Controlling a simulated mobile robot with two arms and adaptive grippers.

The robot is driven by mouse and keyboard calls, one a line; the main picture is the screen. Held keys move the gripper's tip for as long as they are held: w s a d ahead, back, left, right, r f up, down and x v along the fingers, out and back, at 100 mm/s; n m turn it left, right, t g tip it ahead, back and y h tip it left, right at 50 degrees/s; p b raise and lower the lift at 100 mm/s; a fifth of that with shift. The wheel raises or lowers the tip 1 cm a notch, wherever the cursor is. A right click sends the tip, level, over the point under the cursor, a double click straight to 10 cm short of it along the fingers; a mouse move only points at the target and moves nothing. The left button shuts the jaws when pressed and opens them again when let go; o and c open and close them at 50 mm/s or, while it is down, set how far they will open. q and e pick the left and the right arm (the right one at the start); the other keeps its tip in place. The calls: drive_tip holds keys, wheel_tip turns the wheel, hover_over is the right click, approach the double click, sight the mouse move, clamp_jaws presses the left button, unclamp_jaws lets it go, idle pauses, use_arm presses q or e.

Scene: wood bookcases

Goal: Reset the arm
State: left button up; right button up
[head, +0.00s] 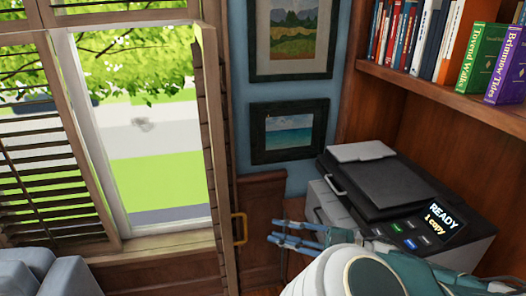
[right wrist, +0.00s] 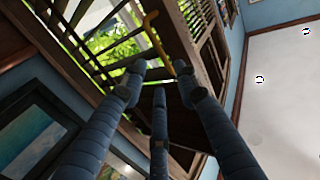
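My right gripper (head: 275,231) reaches in from the lower right in the head view, in front of the printer, with its blue-grey fingers pointing left. In the right wrist view its three fingers (right wrist: 161,78) stand apart with nothing between them, so it is open and empty. My white and teal arm (head: 350,275) covers part of the printer's lower front. My left gripper and arm are not in the head view.
A printer (head: 385,185) with a "READY 1 copy" screen stands in the bookcase below a shelf of books (head: 483,60). A gold handle (head: 239,229) is left of my fingers. Framed pictures (head: 290,131) hang behind; a shuttered window and grey sofa (head: 45,278) are left.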

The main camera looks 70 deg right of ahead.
drive_tip(key=shift+s+d, duration=0.1)
drive_tip(key=shift+s, duration=0.9)
drive_tip(key=shift+f, duration=0.15)
